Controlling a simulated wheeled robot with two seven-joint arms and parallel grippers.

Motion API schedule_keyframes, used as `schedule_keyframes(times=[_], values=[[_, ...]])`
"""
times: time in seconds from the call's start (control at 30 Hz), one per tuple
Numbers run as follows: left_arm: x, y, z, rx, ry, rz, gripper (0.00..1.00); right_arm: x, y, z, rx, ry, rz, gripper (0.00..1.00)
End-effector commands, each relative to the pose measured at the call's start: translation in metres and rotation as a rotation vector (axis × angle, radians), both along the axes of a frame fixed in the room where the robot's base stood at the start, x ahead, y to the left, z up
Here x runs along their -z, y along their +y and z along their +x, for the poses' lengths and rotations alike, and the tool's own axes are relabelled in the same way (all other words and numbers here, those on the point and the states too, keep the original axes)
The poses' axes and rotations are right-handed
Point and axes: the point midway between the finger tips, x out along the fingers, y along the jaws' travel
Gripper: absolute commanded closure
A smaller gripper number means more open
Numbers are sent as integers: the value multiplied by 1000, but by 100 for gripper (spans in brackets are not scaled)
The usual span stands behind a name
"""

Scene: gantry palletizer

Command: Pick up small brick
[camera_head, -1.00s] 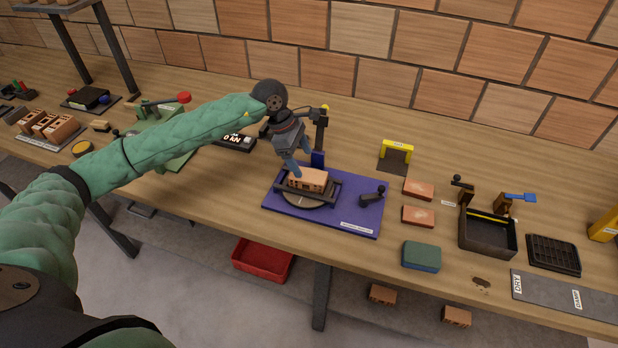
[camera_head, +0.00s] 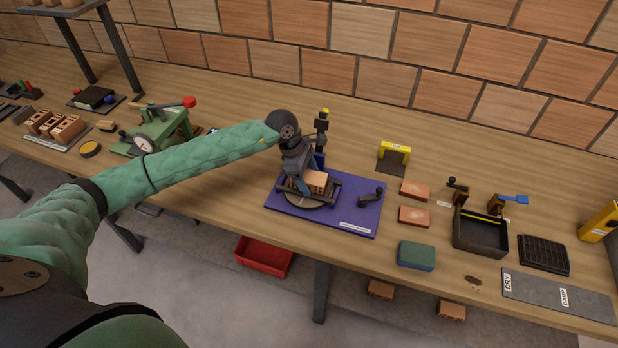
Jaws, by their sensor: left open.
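A small tan brick (camera_head: 317,181) with holes in its side sits in a dark frame on a round plate, on the blue-purple base (camera_head: 335,215) in the middle of the table. My left gripper (camera_head: 305,186) is over the left part of this brick, fingers pointing down and open. Its fingers hide part of the brick, and I cannot tell whether they touch it. Another small tan brick (camera_head: 107,126) lies on the table at the left, near the green press. My right gripper is not in view.
A dark post (camera_head: 321,135) stands just behind the gripper. A small black lever (camera_head: 371,198) is on the base's right. Two reddish bricks (camera_head: 415,190) (camera_head: 414,216), a green-blue block (camera_head: 416,255) and a black tray (camera_head: 480,245) lie to the right. The green press (camera_head: 160,130) stands left.

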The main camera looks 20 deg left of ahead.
Motion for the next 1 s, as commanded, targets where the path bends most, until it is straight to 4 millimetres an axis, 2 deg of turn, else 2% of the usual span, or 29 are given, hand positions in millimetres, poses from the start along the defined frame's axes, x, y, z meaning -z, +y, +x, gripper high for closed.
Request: schedule_keyframes(times=[1.0], values=[[6, -1, 0, 0, 0, 0, 25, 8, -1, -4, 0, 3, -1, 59]])
